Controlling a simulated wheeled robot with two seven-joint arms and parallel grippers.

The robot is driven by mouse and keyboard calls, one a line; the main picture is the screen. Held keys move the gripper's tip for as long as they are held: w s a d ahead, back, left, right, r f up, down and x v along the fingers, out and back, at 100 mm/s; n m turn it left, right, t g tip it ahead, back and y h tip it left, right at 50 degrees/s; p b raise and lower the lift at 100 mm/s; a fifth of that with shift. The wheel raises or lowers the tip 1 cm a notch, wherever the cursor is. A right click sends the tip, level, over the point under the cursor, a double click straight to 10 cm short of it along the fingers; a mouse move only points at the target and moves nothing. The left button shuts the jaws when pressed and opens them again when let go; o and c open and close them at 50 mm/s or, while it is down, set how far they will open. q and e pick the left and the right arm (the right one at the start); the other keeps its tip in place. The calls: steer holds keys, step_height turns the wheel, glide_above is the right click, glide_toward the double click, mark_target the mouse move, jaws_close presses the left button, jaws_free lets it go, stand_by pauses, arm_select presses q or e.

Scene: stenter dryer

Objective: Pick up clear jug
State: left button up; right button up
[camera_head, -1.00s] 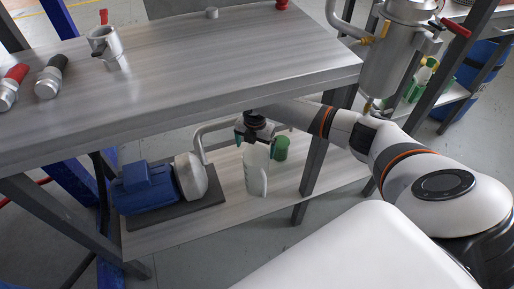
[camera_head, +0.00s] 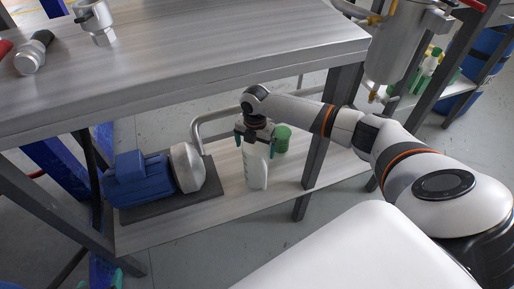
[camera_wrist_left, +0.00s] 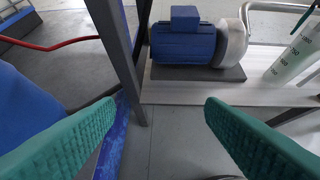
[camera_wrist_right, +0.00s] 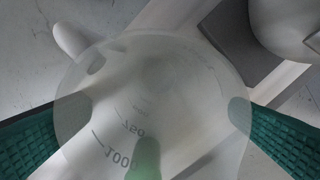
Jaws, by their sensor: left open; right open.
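The clear jug (camera_head: 256,172), whitish with graduation marks, stands upright on the lower shelf of the workbench. In the right wrist view the jug (camera_wrist_right: 150,95) is seen from above, with its marks and spout visible. My right gripper (camera_head: 256,143) is open, pointing down at the jug's top, with one green finger on each side of it. Whether the fingers touch it I cannot tell. My left gripper (camera_head: 99,281) is open and empty, low at the left edge of the head view. The left wrist view shows part of the jug (camera_wrist_left: 293,58) at right.
A blue motor pump (camera_head: 142,180) on a dark plate stands left of the jug, with a curved pipe (camera_head: 222,114) beside it. A green container (camera_head: 282,138) is just behind the jug. The tabletop (camera_head: 190,60) overhangs the shelf, and a table leg (camera_head: 318,150) stands to the right.

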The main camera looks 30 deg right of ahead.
mark_target(258, 168)
steer(key=f+b, duration=0.2)
steer(key=b, duration=0.1)
steer(key=f+b, duration=0.1)
steer(key=f, duration=0.1)
steer(key=shift+s+a+f, duration=0.1)
steer(key=shift+s+a, duration=0.05)
steer(key=shift+s, duration=0.2)
steer(key=c, duration=1.2)
arm_select(q)
steer(key=w+d+r+t+h, duration=0.2)
steer(key=r+t, duration=0.4)
steer(key=r, duration=0.2)
steer(key=w+d+r+t+h, duration=0.2)
steer(key=r+t, duration=0.4)
steer(key=r, duration=0.2)
steer(key=shift+w+r+m+t, duration=0.2)
steer(key=shift+r+m+t, duration=0.1)
steer(key=shift+t, duration=0.1)
steer(key=shift+f, duration=0.1)
